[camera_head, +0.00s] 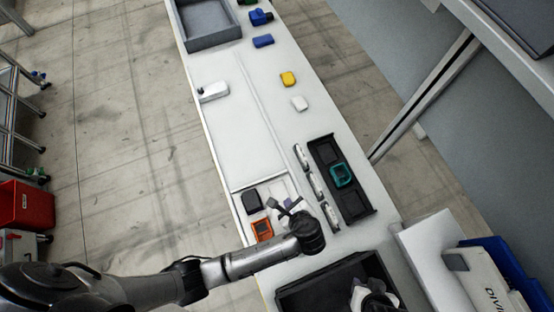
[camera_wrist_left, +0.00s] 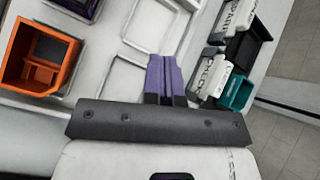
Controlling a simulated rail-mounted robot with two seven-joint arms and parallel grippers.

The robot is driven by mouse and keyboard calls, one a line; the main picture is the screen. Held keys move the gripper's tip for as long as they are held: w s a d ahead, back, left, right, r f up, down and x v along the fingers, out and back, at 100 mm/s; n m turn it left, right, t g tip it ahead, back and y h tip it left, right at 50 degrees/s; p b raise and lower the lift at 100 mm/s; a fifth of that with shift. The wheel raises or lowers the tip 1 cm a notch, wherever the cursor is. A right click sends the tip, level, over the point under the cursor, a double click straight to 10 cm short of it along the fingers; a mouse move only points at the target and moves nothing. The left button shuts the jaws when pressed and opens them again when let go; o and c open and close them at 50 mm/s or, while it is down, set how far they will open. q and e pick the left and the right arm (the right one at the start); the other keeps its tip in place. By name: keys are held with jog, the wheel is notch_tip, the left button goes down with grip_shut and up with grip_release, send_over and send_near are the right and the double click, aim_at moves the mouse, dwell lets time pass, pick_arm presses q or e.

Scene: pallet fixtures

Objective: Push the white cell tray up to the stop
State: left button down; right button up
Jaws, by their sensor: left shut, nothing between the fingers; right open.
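The white cell tray (camera_head: 272,190) lies at the near end of a long white lane on the bench. It holds a dark item (camera_head: 252,201) and an orange square item (camera_head: 262,229). In the left wrist view its empty cells (camera_wrist_left: 138,62) and the orange item (camera_wrist_left: 38,57) show close up. My left gripper (camera_head: 283,208) is shut and empty, over the tray's right part; its purple fingers (camera_wrist_left: 165,77) show in the left wrist view. I cannot tell whether they touch the tray. My right gripper (camera_head: 372,292) is low in the head view, over a black bin. I cannot clearly identify the stop.
White labelled blocks (camera_head: 315,185) stand right of the tray, beside a dark tray (camera_head: 355,203) with a teal item (camera_head: 342,175). A white block with a dark end (camera_head: 213,91) sits at the lane's far left. The lane (camera_head: 240,140) between is clear.

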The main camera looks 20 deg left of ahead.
aim_at(274, 178)
pick_arm(q)
jog(key=m, duration=0.4)
jog(key=shift+s+d+f+m, duration=0.1)
jog(key=shift+s+m, duration=0.15)
jog(key=shift+m, duration=0.05)
jog(key=b+x, duration=0.1)
jog(key=x, duration=0.8)
jog(key=shift+w+a+f, duration=0.2)
jog(key=shift+w+a, duration=0.05)
jog(key=shift+a, duration=0.05)
jog(key=shift+w+a+r, duration=0.1)
jog(key=shift+w+a, duration=0.9)
jog(key=shift+a, duration=0.05)
jog(key=shift+w+a, duration=0.35)
